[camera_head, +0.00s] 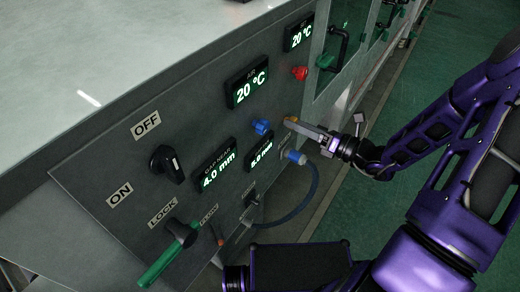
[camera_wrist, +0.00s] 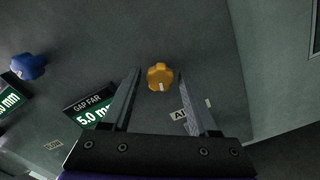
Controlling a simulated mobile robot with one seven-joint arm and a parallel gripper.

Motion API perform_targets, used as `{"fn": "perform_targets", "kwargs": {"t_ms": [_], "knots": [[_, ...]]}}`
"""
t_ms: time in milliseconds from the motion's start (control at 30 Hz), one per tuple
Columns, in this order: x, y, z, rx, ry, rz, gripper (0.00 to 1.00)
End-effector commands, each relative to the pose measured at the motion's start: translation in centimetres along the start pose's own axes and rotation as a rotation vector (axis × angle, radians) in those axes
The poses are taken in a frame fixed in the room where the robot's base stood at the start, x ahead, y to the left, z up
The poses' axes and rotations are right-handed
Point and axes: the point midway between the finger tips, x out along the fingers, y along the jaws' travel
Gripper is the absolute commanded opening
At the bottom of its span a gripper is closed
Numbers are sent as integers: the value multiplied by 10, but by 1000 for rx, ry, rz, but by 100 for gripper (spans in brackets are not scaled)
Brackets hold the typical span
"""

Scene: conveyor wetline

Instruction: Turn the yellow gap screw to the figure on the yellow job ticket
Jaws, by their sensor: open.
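The yellow gap screw (camera_wrist: 160,77) is an orange-yellow lobed knob with a pale mark on its lower part. In the wrist view it sits between the fingertips of my gripper (camera_wrist: 159,73), with a gap on each side. In the head view the screw (camera_head: 292,119) shows small at the fingertips, partly hidden by my gripper (camera_head: 300,125). The GAP FAR display (camera_wrist: 92,108) near it reads 5.0 mm; it also shows in the head view (camera_head: 260,152). The yellow job ticket is not in view.
A blue knob (camera_head: 262,127) and a red knob (camera_head: 299,73) sit nearby. The GAP NEAR display (camera_head: 215,168) reads 4.0 mm. A black ON/OFF switch (camera_head: 167,164), a green-handled LOCK lever (camera_head: 167,256) and a blue hose (camera_head: 312,190) are lower on the panel.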

Motion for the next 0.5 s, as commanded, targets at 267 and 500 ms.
{"fn": "perform_targets", "kwargs": {"t_ms": [267, 500], "knots": [[0, 0, 0, 0, 0, 0, 20], [0, 0, 0, 6, 1, 0, 2]]}}
